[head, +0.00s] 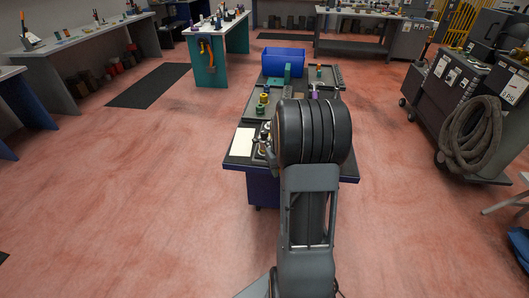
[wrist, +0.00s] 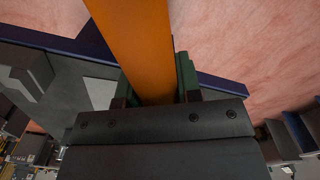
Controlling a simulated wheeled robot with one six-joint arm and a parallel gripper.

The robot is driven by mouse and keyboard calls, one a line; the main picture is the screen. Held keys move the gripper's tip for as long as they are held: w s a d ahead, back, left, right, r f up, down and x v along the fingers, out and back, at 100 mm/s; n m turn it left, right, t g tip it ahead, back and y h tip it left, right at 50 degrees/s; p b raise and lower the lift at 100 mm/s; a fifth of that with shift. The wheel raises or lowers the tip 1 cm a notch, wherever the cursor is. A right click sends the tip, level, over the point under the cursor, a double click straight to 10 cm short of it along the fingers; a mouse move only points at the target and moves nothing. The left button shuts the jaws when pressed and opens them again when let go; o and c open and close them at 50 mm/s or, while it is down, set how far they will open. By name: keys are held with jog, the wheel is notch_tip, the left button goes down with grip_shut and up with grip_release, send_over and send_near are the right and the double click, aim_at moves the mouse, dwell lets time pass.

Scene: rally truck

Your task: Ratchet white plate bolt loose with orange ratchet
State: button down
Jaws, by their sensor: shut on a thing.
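My gripper (wrist: 157,88) is shut on an orange bar, the orange ratchet (wrist: 135,35), in the wrist view. The bar passes between the two dark green fingers and runs off the top edge of that view. The ratchet's head is out of view, so I cannot tell whether it sits on a bolt. In the head view my own arm hides the gripper and the ratchet. The white plate bolt cannot be made out. A pale flat sheet (head: 242,141) lies at the left near edge of the cart; I cannot tell whether it is the white plate.
The dark blue cart (head: 237,168) stands ahead, carrying a blue bin (head: 284,56) and small fittings (head: 262,101). A teal-legged bench (head: 236,43) stands behind left. A dark machine with a coiled hose (head: 467,140) is at right.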

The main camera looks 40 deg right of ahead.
jog(key=shift+s+d+n, duration=0.25)
jog(key=shift+d+n, duration=0.65)
jog(key=shift+d, duration=0.35)
jog(key=shift+w+a+m, duration=0.2)
jog(key=shift+a+m, duration=0.7)
jog(key=shift+a, duration=0.4)
jog(key=shift+w+a+m, duration=0.2)
jog(key=shift+a+m, duration=0.3)
jog(key=shift+a, duration=0.1)
jog(key=shift+w+a+m, duration=0.2)
jog(key=shift+a+m, duration=0.3)
jog(key=shift+a, duration=0.1)
jog(key=shift+a, duration=0.1)
